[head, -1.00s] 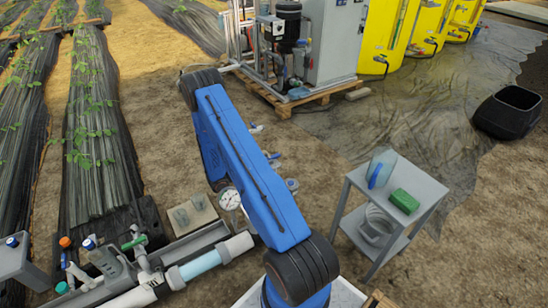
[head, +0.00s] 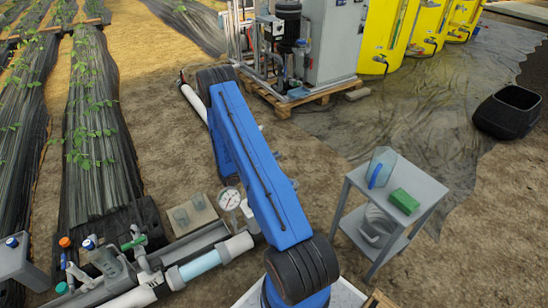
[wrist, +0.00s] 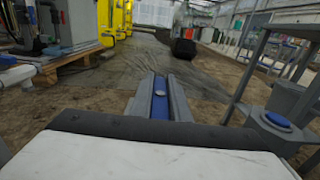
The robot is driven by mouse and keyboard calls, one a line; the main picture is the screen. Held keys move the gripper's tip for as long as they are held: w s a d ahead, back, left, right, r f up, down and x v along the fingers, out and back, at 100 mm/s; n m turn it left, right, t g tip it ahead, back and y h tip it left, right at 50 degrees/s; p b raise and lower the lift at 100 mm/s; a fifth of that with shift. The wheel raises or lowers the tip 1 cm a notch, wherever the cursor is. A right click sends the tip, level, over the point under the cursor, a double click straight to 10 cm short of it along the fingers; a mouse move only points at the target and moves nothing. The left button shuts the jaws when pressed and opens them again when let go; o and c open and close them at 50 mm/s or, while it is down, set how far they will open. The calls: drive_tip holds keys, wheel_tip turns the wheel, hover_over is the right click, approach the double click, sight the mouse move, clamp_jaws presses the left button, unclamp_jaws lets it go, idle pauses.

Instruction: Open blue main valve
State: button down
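In the head view a manifold of white pipe (head: 135,298) with a light blue section (head: 200,264) runs across the lower left. A small blue handle (head: 89,243) stands on it at the left, beside orange and green ones. I cannot tell which blue part is the main valve; my blue arm covers part of the pipe's right end. In the wrist view a small blue part (wrist: 8,60) shows above a white pipe (wrist: 17,77) at the left edge. My gripper (wrist: 159,82) shows in the middle of the wrist view, with grey sides and blue between; its opening is unclear. It is hidden in the head view.
A pressure gauge (head: 229,199) stands by the pipe. A grey table (head: 425,186) with a green block (head: 404,201) is right of my arm. The pump skid on a pallet (head: 300,100) and yellow tanks (head: 385,35) stand behind. Bare soil lies between.

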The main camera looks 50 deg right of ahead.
drive_tip(key=n+t, duration=0.2)
drive_tip(key=t, duration=0.1)
drive_tip(key=shift+w+d, duration=0.1)
drive_tip(key=shift+w, duration=0.05)
drive_tip(key=shift+w+n+t, duration=0.2)
drive_tip(key=shift+n+t, duration=0.4)
drive_tip(key=shift+t, duration=0.35)
drive_tip(key=shift+w+n+t, duration=0.15)
drive_tip(key=shift+n+t, duration=0.45)
drive_tip(key=shift+t, duration=0.35)
drive_tip(key=c, duration=1.7)
unclamp_jaws()
drive_tip(key=shift+a, duration=0.2)
drive_tip(key=shift+s+a, duration=0.2)
drive_tip(key=shift+a, duration=1)
drive_tip(key=shift+s+a, duration=0.2)
drive_tip(key=shift+a, duration=0.95)
drive_tip(key=shift+s+a, duration=0.2)
drive_tip(key=shift+a, duration=1)
